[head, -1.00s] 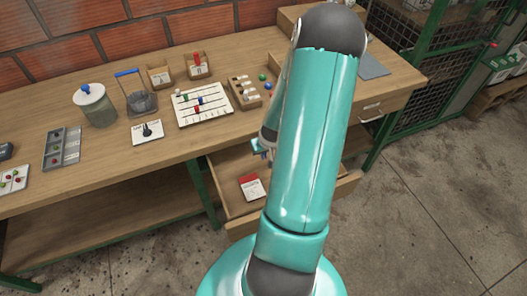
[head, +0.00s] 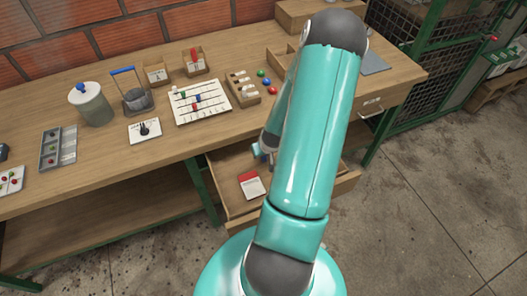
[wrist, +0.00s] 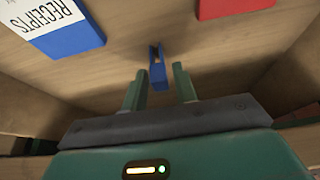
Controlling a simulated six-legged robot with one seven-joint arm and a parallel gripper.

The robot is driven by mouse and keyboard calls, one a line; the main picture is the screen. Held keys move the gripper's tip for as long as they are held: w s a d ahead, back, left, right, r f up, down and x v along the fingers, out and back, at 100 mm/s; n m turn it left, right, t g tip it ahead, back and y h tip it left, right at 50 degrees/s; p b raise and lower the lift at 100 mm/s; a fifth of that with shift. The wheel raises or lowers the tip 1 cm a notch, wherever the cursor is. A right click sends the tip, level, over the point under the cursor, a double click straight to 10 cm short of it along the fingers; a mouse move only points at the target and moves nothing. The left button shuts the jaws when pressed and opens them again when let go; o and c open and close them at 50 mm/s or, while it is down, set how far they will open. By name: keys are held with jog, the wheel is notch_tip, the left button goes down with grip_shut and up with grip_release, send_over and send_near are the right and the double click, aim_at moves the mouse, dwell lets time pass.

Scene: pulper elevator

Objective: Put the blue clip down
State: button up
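In the wrist view the small blue clip (wrist: 157,72) is in the drawer, in front of the palm and between the lines of the two fingers. My gripper (wrist: 158,78) is open, with a visible gap on each side of the clip. I cannot tell for certain whether the clip rests on the drawer floor. In the head view my gripper (head: 263,150) is low inside the open drawer (head: 222,180), mostly hidden behind my teal arm; the clip cannot be made out there.
In the wrist view a blue-edged pad marked RECEIPTS (wrist: 58,24) lies left and a red item (wrist: 232,7) lies right. In the head view a red-and-white pad (head: 252,186) lies in the drawer. Drawer walls enclose the gripper. The bench top (head: 170,146) above holds a peg board (head: 200,101) and a jar (head: 91,104).

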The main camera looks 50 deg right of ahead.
jog(key=shift+o, duration=0.5)
jog(key=shift+r, duration=0.25)
jog(key=v, duration=1.2)
jog(key=w+a+r+n, duration=0.2)
jog(key=w+a+r, duration=0.2)
jog(key=a+r, duration=0.5)
jog(key=w+a+r+n, duration=0.2)
jog(key=w+a+r, duration=0.2)
jog(key=a+r, duration=0.4)
jog(key=s+a+r+n+t+y, duration=0.1)
jog(key=s+a+r, duration=0.2)
jog(key=a+r, duration=0.3)
jog(key=s+a+r+n+y, duration=0.1)
jog(key=s+a+r, duration=0.3)
jog(key=a, duration=0.6)
notch_tip(320, 180, up, 2)
jog(key=shift+a+r+t, duration=0.1)
jog(key=shift+a+t, duration=0.25)
jog(key=shift+t, duration=0.05)
